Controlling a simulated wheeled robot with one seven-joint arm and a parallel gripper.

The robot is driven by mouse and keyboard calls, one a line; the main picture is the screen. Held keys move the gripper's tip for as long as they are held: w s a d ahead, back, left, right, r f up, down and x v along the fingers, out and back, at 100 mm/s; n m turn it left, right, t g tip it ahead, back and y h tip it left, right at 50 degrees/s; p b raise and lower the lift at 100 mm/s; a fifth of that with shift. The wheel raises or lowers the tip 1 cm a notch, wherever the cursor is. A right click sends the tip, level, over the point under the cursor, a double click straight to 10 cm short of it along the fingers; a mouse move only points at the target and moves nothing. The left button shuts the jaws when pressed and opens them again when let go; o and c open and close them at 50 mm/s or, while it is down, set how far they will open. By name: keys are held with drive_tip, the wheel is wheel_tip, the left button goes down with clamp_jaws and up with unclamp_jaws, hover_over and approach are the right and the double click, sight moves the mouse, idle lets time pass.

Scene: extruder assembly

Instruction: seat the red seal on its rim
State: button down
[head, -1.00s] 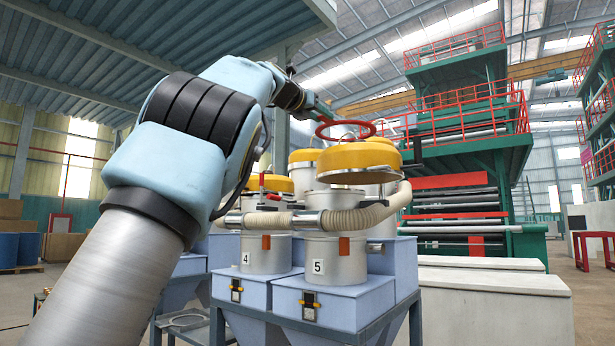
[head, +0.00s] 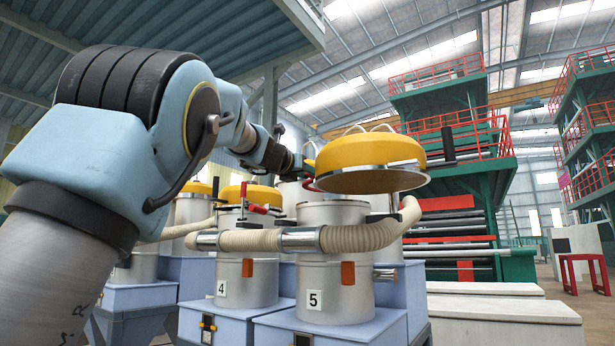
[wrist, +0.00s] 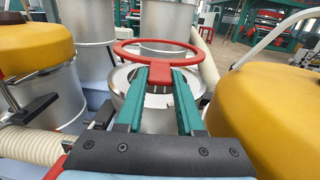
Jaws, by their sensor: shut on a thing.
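The red seal (wrist: 209,68) is a flat ring with a thick tab. In the wrist view, my gripper (wrist: 172,82) is shut on this tab with its green fingers. The ring hangs over the open metal hopper (wrist: 125,98), apart from its rim as far as I can tell. In the head view only a red sliver of the seal (head: 309,185) shows behind the raised yellow lid, beside my gripper (head: 307,165). The hopper marked 5 (head: 335,255) stands below that lid. Much of the hopper's rim is hidden by the ring, the fingers and the lid.
The raised yellow lid (head: 372,160) is close on the right; it also fills the right of the wrist view (wrist: 268,105). Another yellow-lidded hopper (head: 248,195) stands to the left, marked 4. A beige hose (head: 365,238) runs across the front of both hoppers.

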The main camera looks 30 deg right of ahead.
drive_tip(key=shift+s+a+b, duration=0.1)
drive_tip(key=shift+a+b, duration=0.05)
drive_tip(key=shift+b, duration=0.2)
wheel_tip(320, 180, down, 6)
drive_tip(key=b, duration=0.5)
drive_tip(key=shift+r, duration=0.25)
drive_tip(key=shift+f+b, duration=0.65)
drive_tip(key=shift+b, duration=0.05)
idle(0.5)
drive_tip(key=shift+c, duration=2.3)
unclamp_jaws()
drive_tip(key=b+v, duration=0.2)
drive_tip(key=v, duration=0.8)
drive_tip(key=shift+s+a+b, duration=0.2)
drive_tip(key=shift+a+b, duration=0.1)
drive_tip(key=shift+b, duration=0.1)
